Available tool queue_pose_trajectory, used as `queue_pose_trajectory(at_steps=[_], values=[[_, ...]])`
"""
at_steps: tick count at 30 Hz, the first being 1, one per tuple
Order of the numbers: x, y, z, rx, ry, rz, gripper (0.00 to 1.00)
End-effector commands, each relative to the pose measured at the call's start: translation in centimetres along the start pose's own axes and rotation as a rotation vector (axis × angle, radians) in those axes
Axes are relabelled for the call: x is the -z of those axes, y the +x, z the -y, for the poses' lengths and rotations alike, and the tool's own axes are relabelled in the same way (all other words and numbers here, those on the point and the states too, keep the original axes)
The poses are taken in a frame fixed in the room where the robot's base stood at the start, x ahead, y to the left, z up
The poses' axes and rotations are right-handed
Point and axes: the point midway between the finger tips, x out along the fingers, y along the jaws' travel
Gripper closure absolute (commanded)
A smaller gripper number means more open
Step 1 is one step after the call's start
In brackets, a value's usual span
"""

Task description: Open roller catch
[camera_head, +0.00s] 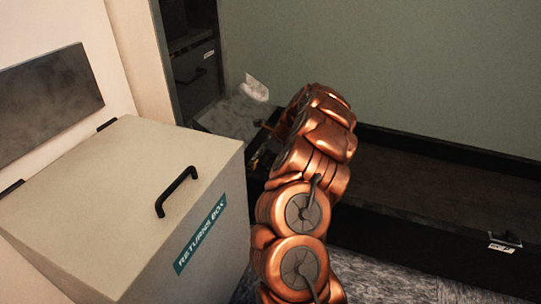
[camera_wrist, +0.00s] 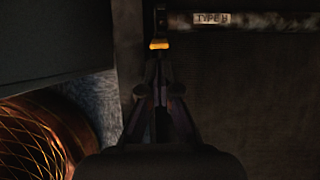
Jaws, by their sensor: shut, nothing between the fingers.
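My gripper (camera_wrist: 157,68) is shut and empty in the wrist view, its fingertips pointing at a small yellow-orange tip (camera_wrist: 160,44) on a dark upright piece. This piece may be the roller catch; I cannot tell for sure. The fingertips are just below the tip, and I cannot tell whether they touch it. In the head view my copper arm reaches to the dark unit's left end, where my gripper (camera_head: 259,155) shows only partly as dark and orange bits. The arm hides most of that spot.
A strip with a "TYPE H" label (camera_wrist: 211,18) lies right of the tip. In the head view, the returns box (camera_head: 120,180) with a black handle stands left. A long dark trough (camera_head: 430,195) runs right, with a small labelled fitting (camera_head: 505,239) on its front.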

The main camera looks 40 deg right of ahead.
Motion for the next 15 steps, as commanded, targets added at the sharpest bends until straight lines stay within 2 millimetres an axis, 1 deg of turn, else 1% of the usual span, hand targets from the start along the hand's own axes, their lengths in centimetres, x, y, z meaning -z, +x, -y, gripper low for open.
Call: queue_pose_trajectory(at_steps=[1, 4, 15], values=[[0.15, 0.8, -0.01, -0.001, 0.0, -0.001, 1.0], [0.08, 1.34, -0.02, -0.001, 0.0, -0.001, 1.0], [-0.01, 1.34, -0.06, -0.002, -0.001, -0.001, 1.0]])
